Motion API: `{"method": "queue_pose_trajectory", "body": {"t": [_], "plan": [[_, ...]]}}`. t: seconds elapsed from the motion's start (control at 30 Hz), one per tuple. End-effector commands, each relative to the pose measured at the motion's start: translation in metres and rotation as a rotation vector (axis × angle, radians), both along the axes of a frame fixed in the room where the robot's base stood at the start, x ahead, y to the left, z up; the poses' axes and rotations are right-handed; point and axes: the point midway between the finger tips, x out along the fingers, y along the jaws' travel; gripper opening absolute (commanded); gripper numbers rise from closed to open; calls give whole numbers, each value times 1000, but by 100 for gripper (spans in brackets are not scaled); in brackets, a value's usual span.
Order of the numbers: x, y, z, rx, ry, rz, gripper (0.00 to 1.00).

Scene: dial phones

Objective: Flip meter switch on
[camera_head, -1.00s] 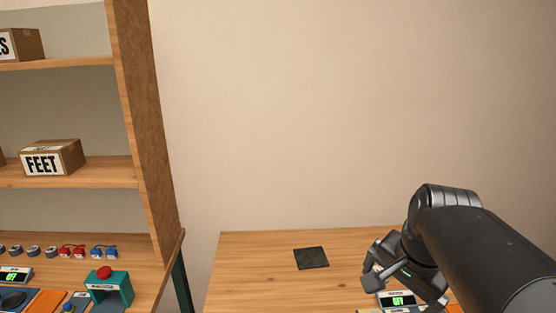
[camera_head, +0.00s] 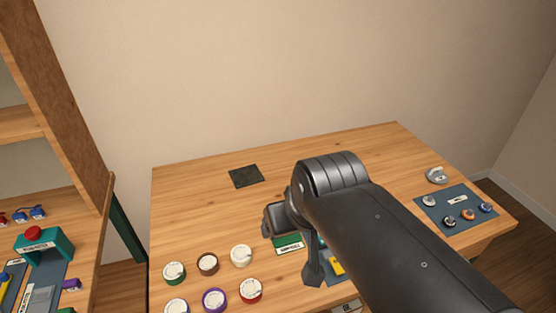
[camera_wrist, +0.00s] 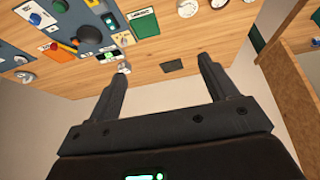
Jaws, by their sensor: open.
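In the wrist view, a grey-blue panel (camera_wrist: 22,38) on the table carries a black round knob (camera_wrist: 89,33) and coloured parts. A small display with a green glow (camera_wrist: 108,57) sits near the panel; its text is unreadable, and I cannot tell which part is the meter switch. My gripper (camera_wrist: 160,66) is open and empty, with its left fingertip near the display in the picture; contact cannot be told. In the head view, my arm hides most of the panel area. A green labelled block (camera_head: 289,244) shows beside my gripper, and also in the wrist view (camera_wrist: 143,22).
Several round dials, including a purple one (camera_head: 214,300), stand at the table's front left. A dark square (camera_head: 245,175) lies farther back. A blue mat with knobs (camera_head: 432,215) is at right. A shelf unit (camera_head: 70,110) with a red-button box (camera_head: 42,247) stands left.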

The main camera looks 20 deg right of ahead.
Motion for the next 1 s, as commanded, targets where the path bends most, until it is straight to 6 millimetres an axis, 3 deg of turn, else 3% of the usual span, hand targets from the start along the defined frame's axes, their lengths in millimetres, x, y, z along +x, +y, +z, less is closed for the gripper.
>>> {"method": "queue_pose_trajectory", "body": {"t": [0.17,0.37,0.9,1.0], "plan": [[9,-5,-3,-4,19,-3,63],[35,-24,-17,-16,76,-4,47],[100,-109,-83,-15,238,-5,3],[106,-125,-98,-10,261,-4,0]]}}
